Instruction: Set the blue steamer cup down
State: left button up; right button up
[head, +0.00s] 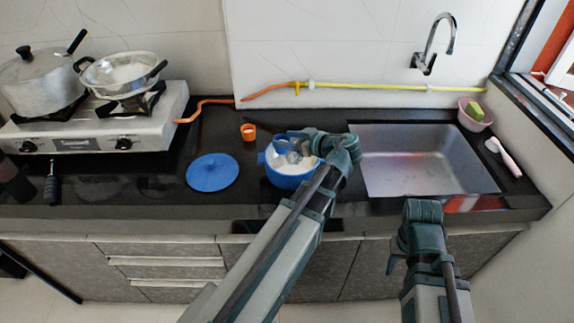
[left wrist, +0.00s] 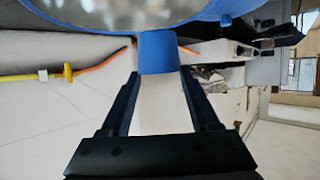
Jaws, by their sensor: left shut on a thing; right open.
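The blue steamer cup (head: 282,138) is partly hidden by my left gripper (head: 296,148) in the head view. It is over a blue pot (head: 288,181) with white contents, and I cannot tell whether the two touch. In the left wrist view, my left gripper (left wrist: 160,80) is shut on the cup's blue handle (left wrist: 158,50). The cup's blue rim and shiny grey surface cross the top of that view. My right gripper (head: 392,264) is open and apart from the cup, low in front of the counter.
A blue lid (head: 212,172) lies on the dark counter left of the pot. A small orange cup (head: 248,132) stands behind it. The sink (head: 420,165) is to the right, and a stove (head: 95,130) with two pots is at the left.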

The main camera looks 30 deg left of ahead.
aim_at(287, 152)
pick_arm(q)
notch_tip(287, 152, down, 5)
jog(key=b, duration=0.3)
jog(key=shift+r, duration=0.15)
jog(key=shift+b, duration=0.3)
notch_tip(287, 152, down, 4)
jog(key=b, duration=0.3)
jog(key=shift+r, duration=0.2)
jog(key=shift+b, duration=0.3)
jog(key=shift+f, duration=0.3)
jog(key=o, duration=1)
jog(key=shift+o, duration=0.2)
